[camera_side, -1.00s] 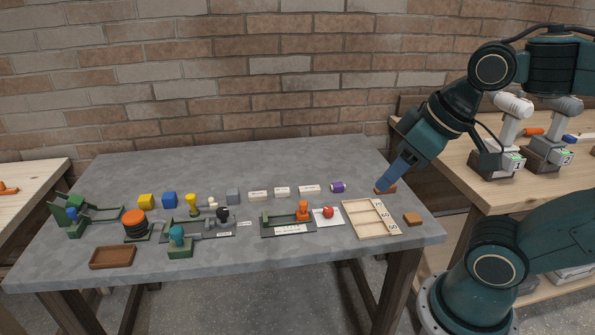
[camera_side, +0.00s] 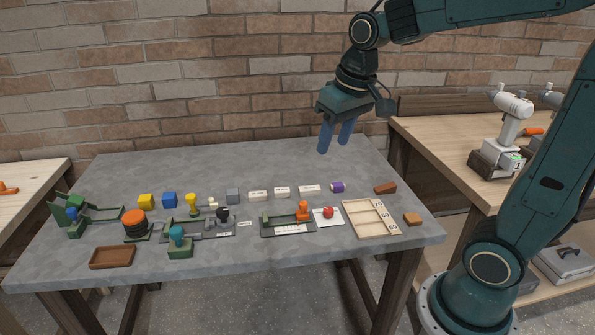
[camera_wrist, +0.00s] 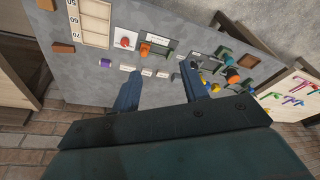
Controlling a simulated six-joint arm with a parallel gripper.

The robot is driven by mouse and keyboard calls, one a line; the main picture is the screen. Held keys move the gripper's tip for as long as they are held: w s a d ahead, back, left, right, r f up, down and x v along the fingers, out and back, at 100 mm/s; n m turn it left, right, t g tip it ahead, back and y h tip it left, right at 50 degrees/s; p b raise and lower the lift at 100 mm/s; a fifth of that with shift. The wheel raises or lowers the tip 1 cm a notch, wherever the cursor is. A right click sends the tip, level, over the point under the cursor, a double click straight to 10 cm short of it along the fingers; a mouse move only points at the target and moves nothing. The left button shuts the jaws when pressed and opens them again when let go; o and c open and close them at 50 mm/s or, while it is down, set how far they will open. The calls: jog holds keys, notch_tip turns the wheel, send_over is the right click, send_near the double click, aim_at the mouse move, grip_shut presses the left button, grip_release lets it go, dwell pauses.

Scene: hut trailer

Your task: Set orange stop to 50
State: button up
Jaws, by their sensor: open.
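The orange stop (camera_side: 302,210) stands upright at the right part of a dark green slide base with a white scale strip (camera_side: 290,229), near the front middle of the grey table. The scale's numbers are too small to read. In the wrist view the orange stop (camera_wrist: 145,50) shows beyond my fingers. My gripper (camera_side: 334,150) is open and empty, high above the back right of the table, fingers pointing down. In the wrist view its two blue fingers (camera_wrist: 160,80) stand apart with nothing between them.
A red ball on a white card (camera_side: 328,212) sits just right of the slide. A wooden tray with numbered slots (camera_side: 347,222) is farther right. A purple cylinder (camera_side: 338,187) and white blocks (camera_side: 282,191) lie behind. The table's back strip is clear.

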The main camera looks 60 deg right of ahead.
jog(key=w+d+f+m+g, duration=0.2)
jog(key=w+d+f, duration=0.4)
jog(key=w, duration=0.3)
jog(key=m+g, duration=0.1)
send_over(303, 203)
notch_tip(303, 203, down, 8)
jog(key=shift+d+r, duration=0.15)
notch_tip(303, 203, down, 14)
jog(key=shift+r, duration=0.1)
dwell(0.4)
grip_shut()
